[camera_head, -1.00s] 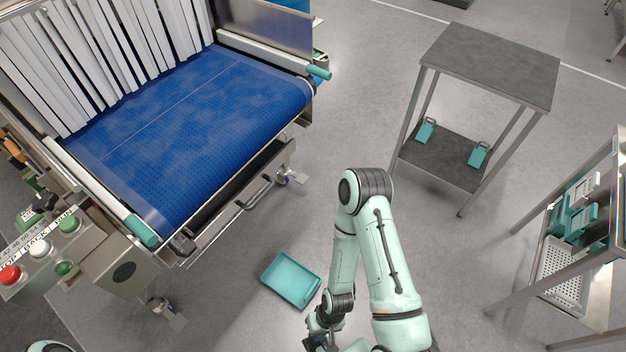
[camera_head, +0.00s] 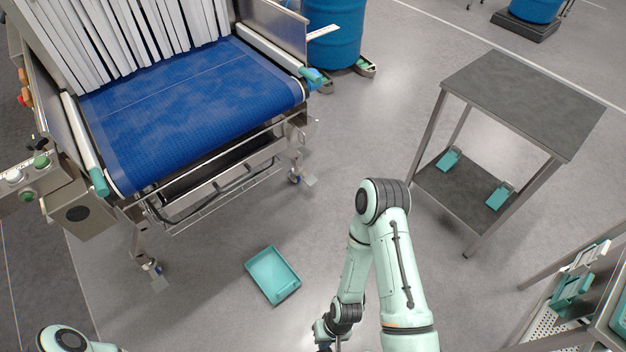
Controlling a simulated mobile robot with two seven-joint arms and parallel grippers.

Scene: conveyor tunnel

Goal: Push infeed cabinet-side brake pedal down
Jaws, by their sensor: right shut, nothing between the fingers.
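The infeed's cabinet-side brake pedal (camera_head: 159,284) is a small pale plate on the caster under the front left corner of the conveyor, beside the control cabinet (camera_head: 78,208). It juts out low over the floor; I cannot tell its exact tilt. The other front caster has a similar pedal (camera_head: 310,181) on the right. My right gripper (camera_head: 324,345) is at the bottom edge, partly cut off, shut and empty. It is well to the right of the cabinet-side pedal and apart from it. Only a link of my left arm shows at the bottom left; its gripper is out of view.
A teal tray (camera_head: 272,276) lies on the floor between the pedal and my right arm. The blue conveyor belt (camera_head: 195,110) and its lower frame overhang the casters. A grey table (camera_head: 525,95) and a rack (camera_head: 590,300) stand right. Floor before the pedal is clear.

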